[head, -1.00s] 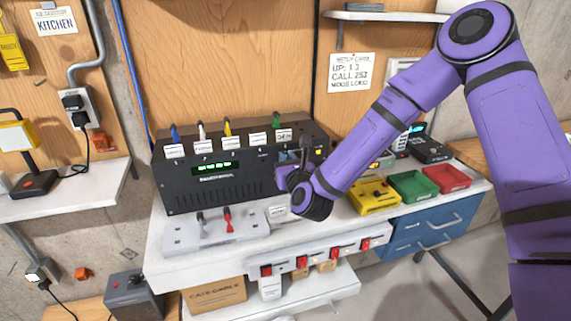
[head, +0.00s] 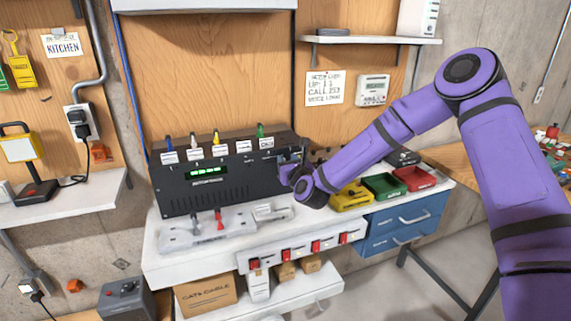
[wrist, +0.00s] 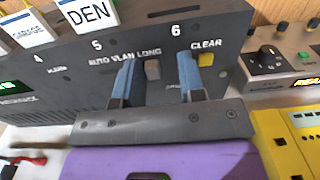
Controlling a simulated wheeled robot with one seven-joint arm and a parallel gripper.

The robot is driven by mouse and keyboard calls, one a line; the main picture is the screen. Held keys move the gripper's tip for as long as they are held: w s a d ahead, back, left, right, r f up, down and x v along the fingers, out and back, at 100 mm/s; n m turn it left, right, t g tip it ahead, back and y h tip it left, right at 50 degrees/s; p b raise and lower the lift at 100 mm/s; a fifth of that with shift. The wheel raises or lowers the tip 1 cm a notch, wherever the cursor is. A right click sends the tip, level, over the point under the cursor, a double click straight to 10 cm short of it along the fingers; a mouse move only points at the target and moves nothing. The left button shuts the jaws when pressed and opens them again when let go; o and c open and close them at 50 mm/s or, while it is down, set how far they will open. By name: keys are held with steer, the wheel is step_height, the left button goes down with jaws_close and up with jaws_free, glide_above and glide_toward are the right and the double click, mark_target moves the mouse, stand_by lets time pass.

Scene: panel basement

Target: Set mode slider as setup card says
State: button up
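The setup card (head: 324,88) hangs on the wood board in the head view; its small print is blurred, and the last line seems to read MODE LONG. The black panel unit (head: 215,186) stands on the bench. In the wrist view, the grey mode slider knob (wrist: 152,69) sits below the word LONG, the rightmost of AUTO, VLAN, LONG. My gripper (wrist: 158,62) is open, its blue fingers apart on either side of the knob; I cannot tell whether they touch it. The left finger hides part of the slider's track. In the head view my gripper (head: 287,165) is at the panel's right end, mostly hidden.
A yellow CLEAR button (wrist: 206,61) is close to the right finger. Name tags and coloured levers line the panel's top. Yellow (head: 351,196), green (head: 384,186) and red (head: 415,178) bins stand to the right. A switch plate with a red lever (head: 219,222) lies in front.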

steer(key=shift+s+a, duration=0.1)
steer(key=shift+s, duration=0.05)
steer(key=v, duration=1)
steer(key=shift+s, duration=0.3)
steer(key=shift+r, duration=0.1)
steer(key=s+d+r+n+g+h, duration=0.2)
steer(key=s+d+r+n+g, duration=0.35)
steer(key=n, duration=0.65)
steer(key=s+d+r+n+g+h, duration=0.1)
steer(key=s+d+r+n+g, duration=0.2)
steer(key=s+d+r+n, duration=0.65)
steer(key=s+d+r+n+g, duration=0.1)
steer(key=s+d+r+n, duration=0.1)
steer(key=s, duration=0.5)
steer(key=s+d+r+n+g+h, duration=0.1)
steer(key=s+r+n, duration=0.2)
steer(key=s+n, duration=0.2)
steer(key=s+d+r+n+g+h, duration=0.1)
steer(key=s+n, duration=0.3)
steer(key=s, duration=0.6)
steer(key=shift+s+d+r+g, duration=0.35)
steer(key=shift+d+r, duration=0.3)
steer(key=shift+d, duration=0.15)
